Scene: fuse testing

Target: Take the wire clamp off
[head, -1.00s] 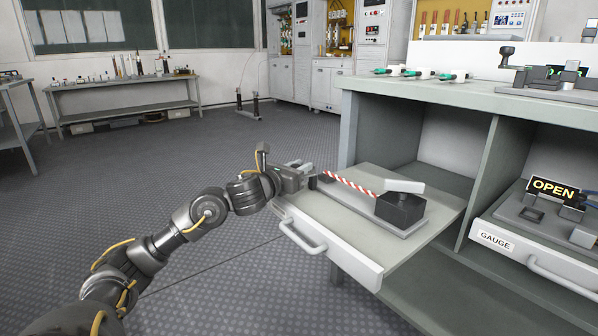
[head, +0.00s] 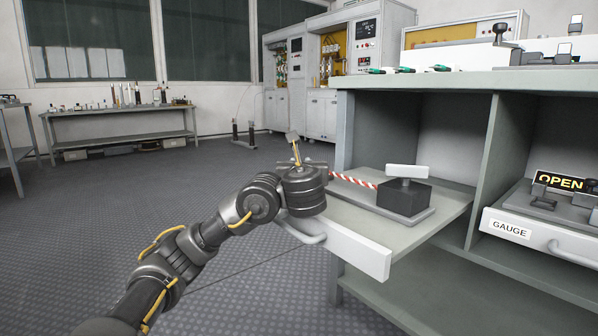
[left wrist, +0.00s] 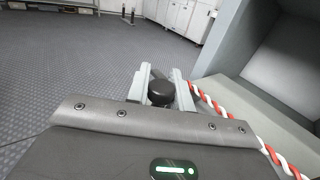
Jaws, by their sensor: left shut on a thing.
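My left gripper (left wrist: 160,84) is shut on a round black knob (left wrist: 160,93), seen between its grey fingers in the left wrist view. The knob seems to be part of the wire clamp; the rest of it is hidden. In the head view my wrist covers the fingers and the knob. A red-and-white striped wire (head: 354,180) runs from behind my wrist to a black block (head: 405,197) with a light grey bar on top. The wire also shows right of the fingers in the left wrist view (left wrist: 240,123). My right gripper is not in view.
The block stands on a grey plate on an open drawer (head: 360,250) with a handle. A second drawer labelled GAUGE (head: 510,229) holds an OPEN sign (head: 559,182). The bench top (head: 460,82) carries small tools. The floor at left is clear.

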